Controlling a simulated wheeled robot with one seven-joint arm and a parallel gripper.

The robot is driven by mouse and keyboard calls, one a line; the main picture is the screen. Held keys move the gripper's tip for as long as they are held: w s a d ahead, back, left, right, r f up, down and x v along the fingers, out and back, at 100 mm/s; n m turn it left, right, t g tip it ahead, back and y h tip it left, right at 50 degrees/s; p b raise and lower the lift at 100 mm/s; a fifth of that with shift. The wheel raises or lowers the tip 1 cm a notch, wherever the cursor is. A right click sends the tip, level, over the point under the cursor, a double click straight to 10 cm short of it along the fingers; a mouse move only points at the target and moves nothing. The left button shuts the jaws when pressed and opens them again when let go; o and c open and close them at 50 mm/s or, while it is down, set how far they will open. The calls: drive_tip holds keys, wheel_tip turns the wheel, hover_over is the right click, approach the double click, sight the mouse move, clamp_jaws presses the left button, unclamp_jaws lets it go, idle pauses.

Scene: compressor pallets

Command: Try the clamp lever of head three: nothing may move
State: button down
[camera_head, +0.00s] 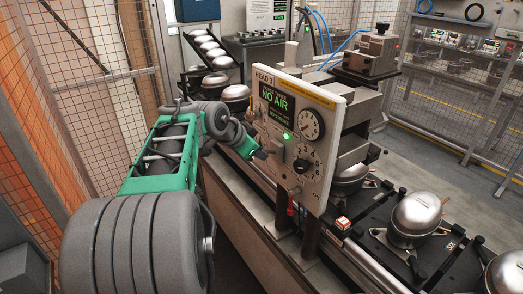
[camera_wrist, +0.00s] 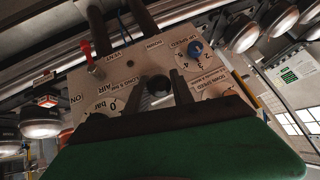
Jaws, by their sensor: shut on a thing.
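The head three panel (camera_head: 325,150) is a pale plate marked HEAD 3. Its green display (camera_head: 276,103) reads NO AIR, and a green lamp glows below. My gripper (camera_head: 261,154) is at the panel's left part, by a grey lever (camera_head: 278,150).
Steel compressors (camera_head: 415,219) stand on black pallets to the right, others behind on the left. Mesh fencing (camera_head: 90,70) is left of my arm.

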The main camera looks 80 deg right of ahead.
drive_tip(key=shift+r, duration=0.15)
drive_tip(key=c, duration=1.1)
unclamp_jaws()
drive_tip(key=b+v, duration=0.1)
drive_tip(key=v, duration=0.6)
drive_tip(key=shift+w+a+r, duration=0.15)
drive_tip(key=shift+a+r, duration=0.1)
